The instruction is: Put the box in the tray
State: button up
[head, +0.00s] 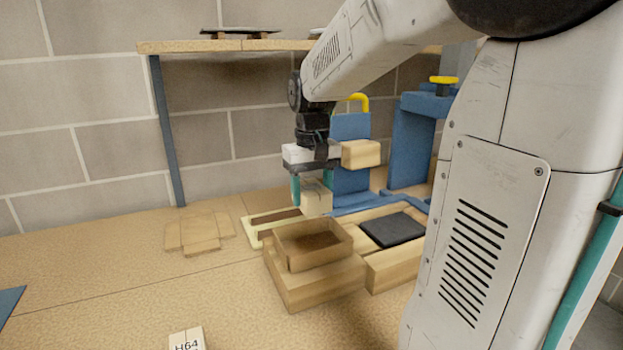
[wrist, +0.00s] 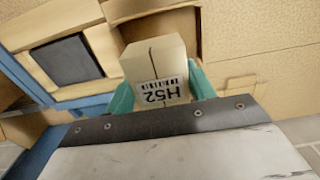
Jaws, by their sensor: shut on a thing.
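My gripper (head: 311,192) has teal fingers and is shut on a small light-brown box (head: 316,200). An open wooden tray (head: 322,258) with a brown inside stands on a wooden block, in front of and below the gripper in the head view. The held box appears behind the tray and not inside it. Whether the box's underside touches anything is hidden.
A flat pale frame (head: 256,219) lies behind the tray. A dark pad (head: 392,230) on wood lies to its right. Blue stands (head: 409,145) rise behind. A shelf (head: 190,46) overhangs. A label block H64 (head: 187,343) is in front. The left tabletop is mostly clear.

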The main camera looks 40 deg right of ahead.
jog(key=shift+f, duration=5.25)
jog(key=o, duration=1.1)
notch_tip(320, 180, up, 8)
jog(key=shift+f, duration=0.1)
